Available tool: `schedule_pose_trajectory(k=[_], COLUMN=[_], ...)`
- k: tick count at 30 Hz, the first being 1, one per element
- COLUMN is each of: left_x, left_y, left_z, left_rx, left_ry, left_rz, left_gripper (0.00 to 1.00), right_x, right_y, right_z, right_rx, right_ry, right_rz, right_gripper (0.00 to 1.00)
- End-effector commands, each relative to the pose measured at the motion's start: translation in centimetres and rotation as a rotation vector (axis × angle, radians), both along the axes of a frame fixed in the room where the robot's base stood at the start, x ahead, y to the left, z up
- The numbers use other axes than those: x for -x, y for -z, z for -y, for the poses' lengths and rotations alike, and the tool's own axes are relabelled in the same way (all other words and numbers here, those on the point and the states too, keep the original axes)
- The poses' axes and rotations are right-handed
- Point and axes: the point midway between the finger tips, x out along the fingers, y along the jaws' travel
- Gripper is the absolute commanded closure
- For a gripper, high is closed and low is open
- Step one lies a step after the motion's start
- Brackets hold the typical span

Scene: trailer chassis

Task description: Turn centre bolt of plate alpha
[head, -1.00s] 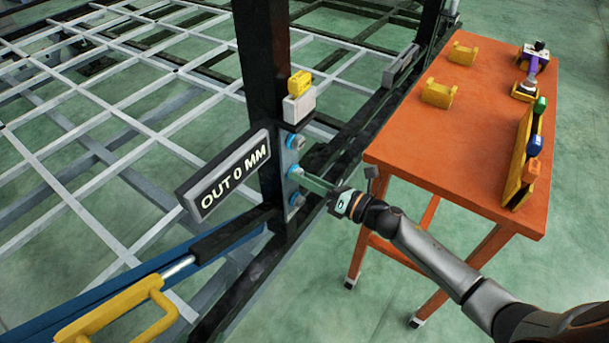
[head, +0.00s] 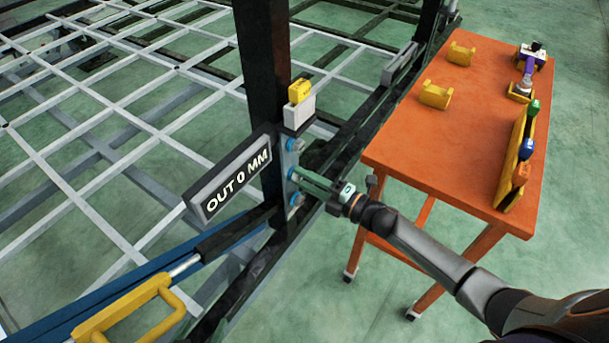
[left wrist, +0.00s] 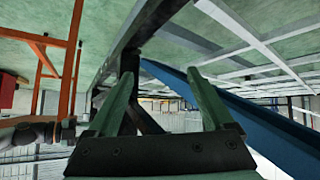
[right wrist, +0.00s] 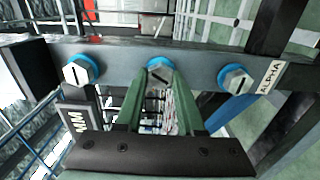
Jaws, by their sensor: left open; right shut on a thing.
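Plate alpha (right wrist: 195,62) is a grey plate with three hex bolts on blue rings; its "ALPHA" label is at the right in the right wrist view. The centre bolt (right wrist: 158,72) sits between the fingertips of my right gripper (right wrist: 160,82), which is shut on it and partly covers it. In the head view the right gripper (head: 294,174) reaches the plate (head: 285,160) on the dark post from the right. My left gripper (left wrist: 161,75) is open and empty in the left wrist view; it is outside the head view.
An "OUT 0 MM" display (head: 230,180) stands left of the plate. A yellow-topped box (head: 299,105) sits above it. A yellow handle (head: 130,312) lies on the blue beam at lower left. An orange table (head: 450,150) with holders and coloured-handled tools stands right.

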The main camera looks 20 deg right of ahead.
Motion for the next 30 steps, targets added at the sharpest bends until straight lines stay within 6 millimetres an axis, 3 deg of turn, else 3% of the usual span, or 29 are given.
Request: schedule_pose_trajectory(k=[9, 30], left_x=[1.2, 1.4], left_y=[-0.1, -1.1], left_z=[-0.8, -1.9], left_rx=[-0.011, -0.023], left_ry=[-0.014, -0.037], left_rz=[-0.022, -0.017], left_gripper=[0.15, 0.15], right_x=[0.2, 0.2], right_y=[0.3, 0.3], right_z=[0.3, 0.4], right_rx=[-0.231, -0.755], right_ry=[0.003, 0.008], right_rz=[-0.193, -0.601], right_gripper=[1.00, 1.00])
